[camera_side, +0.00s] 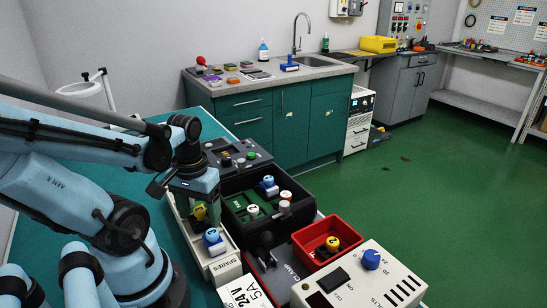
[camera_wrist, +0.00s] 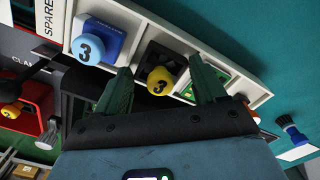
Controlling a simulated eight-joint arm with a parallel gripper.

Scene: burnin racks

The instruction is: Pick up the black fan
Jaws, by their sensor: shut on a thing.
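The black fan (camera_wrist: 174,53) is a dark square block with a yellow knob marked 3 (camera_wrist: 160,80). It shows in the wrist view between my fingers, at a middle compartment of the white spares tray (camera_wrist: 262,96). My gripper (camera_wrist: 160,68) is shut on it; whether the fan is clear of the tray floor I cannot tell. In the side view my gripper (camera_side: 194,196) points down over the tray, and the yellow knob (camera_side: 199,212) shows just below it; the fan's body is mostly hidden.
A blue part with a 3 knob (camera_side: 213,242) sits in the neighbouring compartment. A black box with several knobbed parts (camera_side: 290,222) stands right of the tray. A red bin (camera_side: 310,232) and a white power unit (camera_side: 345,285) lie further right. A green card (camera_wrist: 213,78) occupies another compartment.

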